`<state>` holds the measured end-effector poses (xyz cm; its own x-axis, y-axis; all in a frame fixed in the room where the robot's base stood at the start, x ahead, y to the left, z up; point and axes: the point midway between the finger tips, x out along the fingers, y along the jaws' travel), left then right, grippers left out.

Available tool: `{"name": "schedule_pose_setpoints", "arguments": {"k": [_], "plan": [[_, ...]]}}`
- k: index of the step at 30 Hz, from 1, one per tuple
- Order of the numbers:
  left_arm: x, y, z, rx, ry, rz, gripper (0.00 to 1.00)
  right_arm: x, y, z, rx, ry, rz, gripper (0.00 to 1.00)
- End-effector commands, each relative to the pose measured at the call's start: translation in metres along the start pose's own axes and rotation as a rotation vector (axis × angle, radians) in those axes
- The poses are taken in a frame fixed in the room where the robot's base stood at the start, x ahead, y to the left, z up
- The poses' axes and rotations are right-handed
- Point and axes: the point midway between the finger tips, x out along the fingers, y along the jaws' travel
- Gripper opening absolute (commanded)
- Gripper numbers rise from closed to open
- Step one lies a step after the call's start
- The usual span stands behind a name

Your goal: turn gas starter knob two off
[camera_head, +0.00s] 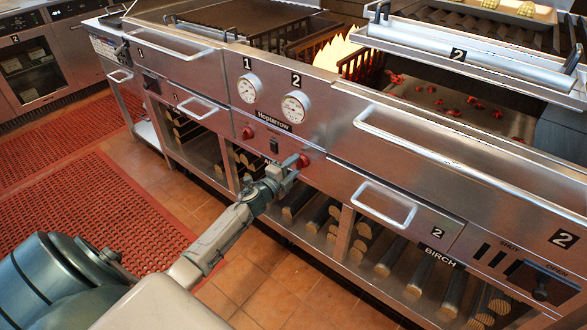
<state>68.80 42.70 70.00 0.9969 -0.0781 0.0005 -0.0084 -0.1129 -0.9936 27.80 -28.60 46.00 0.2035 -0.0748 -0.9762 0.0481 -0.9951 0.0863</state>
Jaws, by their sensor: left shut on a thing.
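The char grill's steel front panel (325,145) carries two red knobs below the round gauges. The left red knob (248,133) sits under gauge 1 and is free. The right red knob (304,160) sits under gauge 2 and is partly hidden by my gripper. My left gripper (292,165) reaches up from the lower left and is shut on this right knob. The knob's exact turn angle cannot be told. My right gripper is not in view.
Gauge 1 (249,88) and gauge 2 (295,107) are above the knobs. Drawer handles (384,204) stick out on the right. Flames (338,52) burn at the back. Logs (365,240) fill the lower shelf. The tiled floor (245,285) in front is clear.

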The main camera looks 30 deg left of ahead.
Motion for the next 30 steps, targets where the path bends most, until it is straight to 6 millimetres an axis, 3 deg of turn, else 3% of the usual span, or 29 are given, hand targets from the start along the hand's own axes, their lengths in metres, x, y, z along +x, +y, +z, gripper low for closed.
{"name": "schedule_pose_setpoints", "arguments": {"k": [9, 25, 26, 28, 30], "plan": [[-0.001, 0.001, 0.000, 0.110, 0.001, 0.001, 0.18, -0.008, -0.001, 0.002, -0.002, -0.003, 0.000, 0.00], [-0.001, 0.001, -0.001, 0.130, 0.001, 0.002, 0.18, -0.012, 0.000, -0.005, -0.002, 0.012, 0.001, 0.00], [-0.001, 0.001, -0.001, 0.129, 0.001, 0.002, 0.47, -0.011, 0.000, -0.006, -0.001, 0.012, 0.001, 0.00], [-0.001, 0.001, 0.000, 0.129, 0.001, 0.002, 0.61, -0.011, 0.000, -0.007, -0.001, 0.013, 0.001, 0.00], [-0.001, 0.001, 0.000, 0.129, 0.000, 0.002, 0.62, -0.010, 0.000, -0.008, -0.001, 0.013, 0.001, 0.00]]}}
